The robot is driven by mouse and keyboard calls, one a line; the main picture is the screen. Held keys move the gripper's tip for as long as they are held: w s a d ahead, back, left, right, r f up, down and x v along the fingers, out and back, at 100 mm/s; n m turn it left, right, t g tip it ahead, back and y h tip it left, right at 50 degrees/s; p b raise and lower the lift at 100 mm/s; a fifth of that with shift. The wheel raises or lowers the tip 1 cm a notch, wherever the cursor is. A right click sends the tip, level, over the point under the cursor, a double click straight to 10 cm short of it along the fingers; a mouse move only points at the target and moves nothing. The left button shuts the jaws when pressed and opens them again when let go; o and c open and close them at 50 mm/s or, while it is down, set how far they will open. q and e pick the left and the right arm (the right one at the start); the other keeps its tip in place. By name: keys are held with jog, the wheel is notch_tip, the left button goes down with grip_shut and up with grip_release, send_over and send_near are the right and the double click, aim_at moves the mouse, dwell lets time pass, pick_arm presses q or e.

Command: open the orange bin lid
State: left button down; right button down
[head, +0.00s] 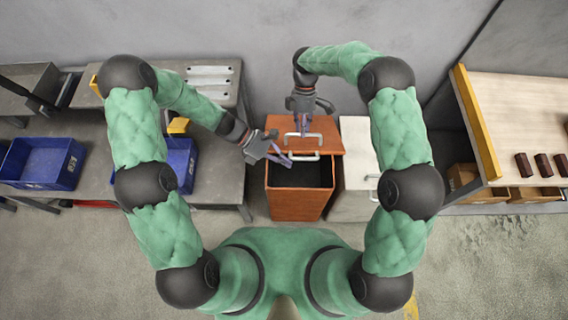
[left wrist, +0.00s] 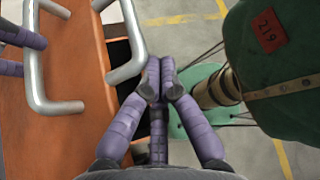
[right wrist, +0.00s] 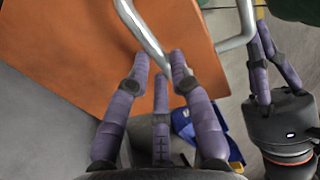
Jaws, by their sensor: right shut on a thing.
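The orange bin (head: 297,206) stands in the middle of the head view, its dark inside showing in front of the lid. The orange lid (head: 279,125) covers the back part and carries two pale metal handles. My right gripper (head: 301,128) is shut on the rear handle (head: 314,136); its fingers also flank this bar in the right wrist view (right wrist: 160,62). My left gripper (head: 288,160) is beside the left end of the front handle (head: 306,155). In the left wrist view its fingertips (left wrist: 160,64) are together, with the front handle (left wrist: 128,70) just left of them and nothing visible between.
A white cabinet (head: 356,160) stands right against the bin. A workbench (head: 222,172) with a blue bin (head: 182,160) is on the left. A wooden table (head: 520,110) is at the right, and a grey wall (head: 250,40) rises behind. The floor in front is clear.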

jog(key=shift+w+f, duration=0.3)
pick_arm(q)
jog(key=shift+w+r, duration=0.45)
jog(key=shift+r, duration=0.05)
pick_arm(e)
jog(key=shift+s+f, duration=0.1)
jog(key=c, duration=1.1)
grip_release()
jog(key=shift+f, duration=0.1)
jog(key=shift+w, duration=0.25)
pick_arm(q)
jog(key=shift+w+f, duration=0.15)
jog(key=shift+w, duration=0.15)
